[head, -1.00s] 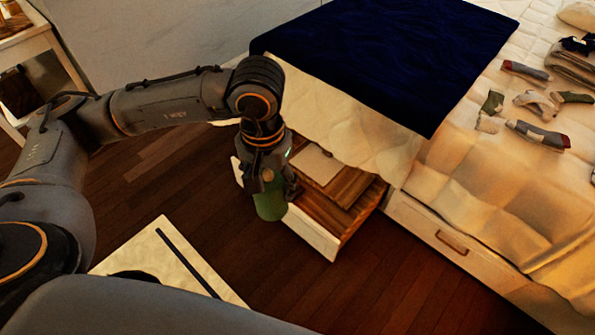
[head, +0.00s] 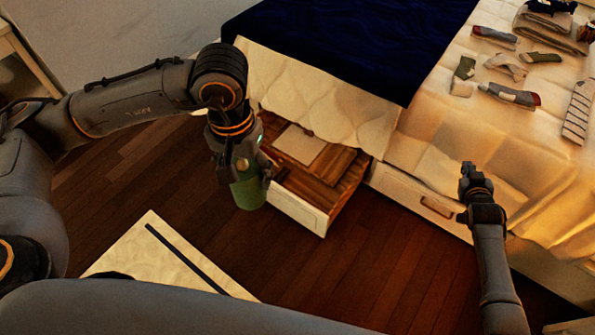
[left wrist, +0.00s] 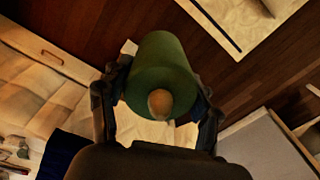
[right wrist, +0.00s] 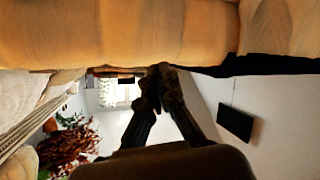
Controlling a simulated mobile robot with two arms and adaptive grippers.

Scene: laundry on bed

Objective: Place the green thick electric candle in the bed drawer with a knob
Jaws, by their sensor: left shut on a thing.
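The thick green candle (head: 250,193) is held in my left gripper (head: 243,178), beside the left end of the open bed drawer (head: 303,213). It hangs at the drawer's outer front edge, not inside; its exact height is hard to tell. In the left wrist view the candle (left wrist: 158,65) sits between both fingers, its pale tip facing the camera. The drawer has a white front and wooden inside; I cannot make out a knob. My right gripper (head: 466,168) is empty beside the bed; its fingertips meet in the right wrist view (right wrist: 160,72).
A flat pale item (head: 300,143) and a brown item lie in the open drawer. A closed drawer with a bar handle (head: 437,207) is to its right. Socks (head: 510,95) and a dark blue blanket (head: 345,40) lie on the bed. Wooden floor (head: 370,260) is free.

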